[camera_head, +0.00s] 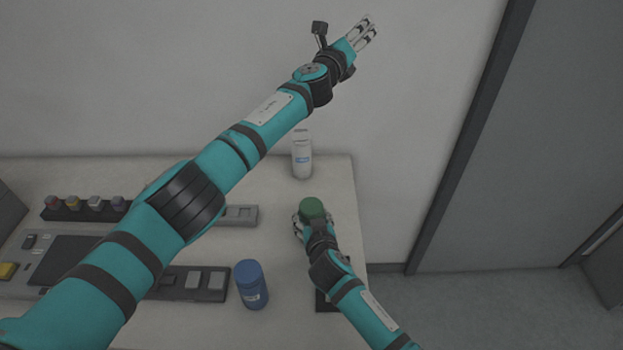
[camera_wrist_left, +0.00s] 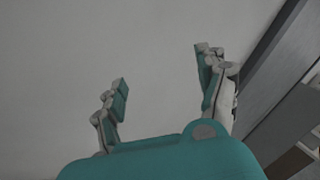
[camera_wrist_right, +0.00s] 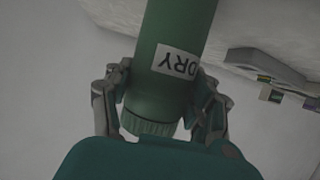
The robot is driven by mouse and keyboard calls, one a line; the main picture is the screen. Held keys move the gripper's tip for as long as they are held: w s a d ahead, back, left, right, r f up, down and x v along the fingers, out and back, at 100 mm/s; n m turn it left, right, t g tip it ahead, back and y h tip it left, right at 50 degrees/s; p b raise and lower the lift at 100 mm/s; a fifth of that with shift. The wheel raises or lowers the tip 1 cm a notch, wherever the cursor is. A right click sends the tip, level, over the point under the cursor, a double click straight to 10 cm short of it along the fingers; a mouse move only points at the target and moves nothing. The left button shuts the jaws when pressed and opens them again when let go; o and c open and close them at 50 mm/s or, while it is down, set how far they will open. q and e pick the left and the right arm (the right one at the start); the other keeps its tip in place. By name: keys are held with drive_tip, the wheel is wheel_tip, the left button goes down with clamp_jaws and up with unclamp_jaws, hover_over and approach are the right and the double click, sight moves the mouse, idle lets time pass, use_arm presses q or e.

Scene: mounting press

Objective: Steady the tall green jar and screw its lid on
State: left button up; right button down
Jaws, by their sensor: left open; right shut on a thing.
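The green jar (camera_head: 312,208) is near the table's right edge, seen from above in the head view. In the right wrist view its green body (camera_wrist_right: 175,65) carries a white label with upside-down letters. A ribbed green lid (camera_wrist_right: 150,125) sits on its end; how tight it is I cannot tell. My right gripper (camera_head: 305,224) is shut on the jar, its fingers (camera_wrist_right: 160,100) on both sides below the lid. The jar's bottom is out of view. My left gripper (camera_head: 366,32) is open and empty, high up before the wall and away from the jar; its spread fingers show in the left wrist view (camera_wrist_left: 165,85).
A white bottle (camera_head: 302,160) stands behind the jar. A blue jar (camera_head: 250,286) stands front left of it. A rack (camera_head: 78,214) with several small capped items and a grey device (camera_head: 65,262) fill the left side. My left arm crosses above the table (camera_head: 335,180).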

use_arm(q)
drive_tip(key=s+d+m+g+h, duration=0.4)
drive_tip(key=s+d+h, duration=0.1)
drive_tip(key=d+h, duration=0.1)
drive_tip(key=s+d+f+m+g, duration=0.2)
drive_tip(key=s+d+f+g, duration=0.2)
drive_tip(key=s+f+g, duration=0.4)
drive_tip(key=n+g+y, duration=0.5)
drive_tip(key=n+y, duration=0.3)
drive_tip(key=y, duration=0.6)
hover_over(312, 206)
wheel_tip(312, 206, down, 16)
drive_tip(key=shift+w+a+r, duration=0.1)
drive_tip(key=shift+f, duration=4.1)
